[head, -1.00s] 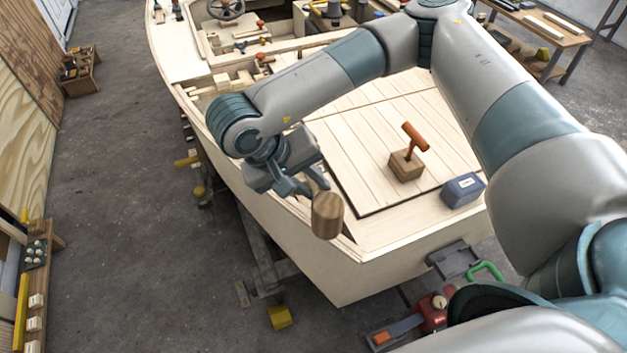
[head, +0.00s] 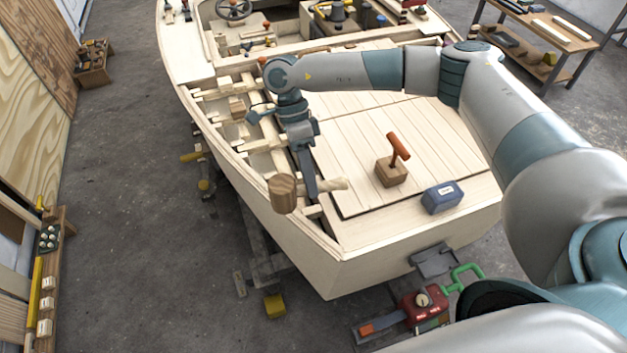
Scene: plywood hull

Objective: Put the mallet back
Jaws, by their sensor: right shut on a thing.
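The mallet (head: 283,194) has a brown, barrel-shaped wooden head and a pale handle (head: 332,185). It lies roughly level in the head view, head to the left and handle to the right, over the near left edge of the boat hull (head: 375,262). My right gripper (head: 309,188) points down and is shut on the handle, close to the head. Part of the handle is hidden behind the finger. Whether the mallet touches the hull's rim is hard to tell. My left gripper is not in view.
A red tool with a green handle (head: 425,305) is below the stern. Open frames (head: 255,143) line the hull's left side. Deck around the block is clear.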

